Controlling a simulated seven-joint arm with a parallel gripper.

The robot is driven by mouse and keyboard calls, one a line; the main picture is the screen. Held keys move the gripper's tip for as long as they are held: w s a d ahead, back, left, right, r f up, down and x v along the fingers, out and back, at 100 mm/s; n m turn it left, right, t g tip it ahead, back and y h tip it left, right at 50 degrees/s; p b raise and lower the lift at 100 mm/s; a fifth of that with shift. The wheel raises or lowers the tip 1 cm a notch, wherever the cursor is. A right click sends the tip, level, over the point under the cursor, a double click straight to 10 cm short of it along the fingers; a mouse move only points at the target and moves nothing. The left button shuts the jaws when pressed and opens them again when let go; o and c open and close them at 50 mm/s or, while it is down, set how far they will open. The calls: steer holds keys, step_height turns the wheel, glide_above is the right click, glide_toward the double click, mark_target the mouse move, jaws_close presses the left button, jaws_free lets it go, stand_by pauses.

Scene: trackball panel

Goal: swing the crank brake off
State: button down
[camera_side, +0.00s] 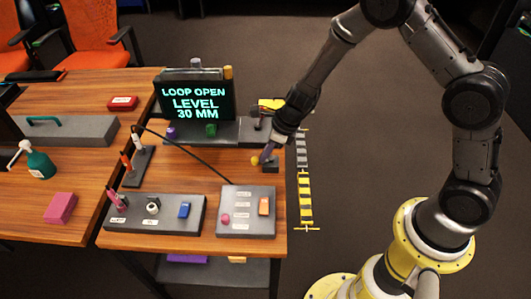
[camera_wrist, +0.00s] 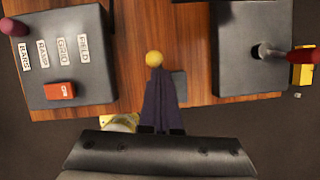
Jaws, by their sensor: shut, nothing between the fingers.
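A yellow ball knob (camera_wrist: 154,58) shows right at my fingertips in the wrist view, with a small dark block (camera_wrist: 179,86) beside it to the right. In the side view the yellow knob (camera_side: 255,161) sits just left of my fingertips. It looks like the brake's knob, but I see no label on it. My gripper (camera_wrist: 157,74) is shut and empty, its dark purple fingers pointing at the knob; whether they touch it I cannot tell. It also shows in the side view (camera_side: 265,156). The crank (camera_wrist: 300,55) has a red handle and stands on a dark box (camera_wrist: 240,82).
A sloped panel (camera_wrist: 90,85) with labels, an orange switch (camera_wrist: 60,91) and a pink ball (camera_wrist: 14,27) lies left in the wrist view. In the side view a screen (camera_side: 196,99) reads "LOOP OPEN LEVEL 30 MM". A black cable (camera_side: 185,150) crosses the table.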

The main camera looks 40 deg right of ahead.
steer(key=shift+d, duration=0.1)
stand_by(0.4)
steer(key=shift+s+d, duration=0.15)
steer(key=shift+d, duration=0.55)
steer(key=shift+s+d, duration=0.4)
steer(key=shift+d, duration=0.05)
steer(key=shift+s+d, duration=1.05)
steer(key=v, duration=1)
steer(key=shift+w, duration=0.3)
steer(key=shift+d, duration=0.1)
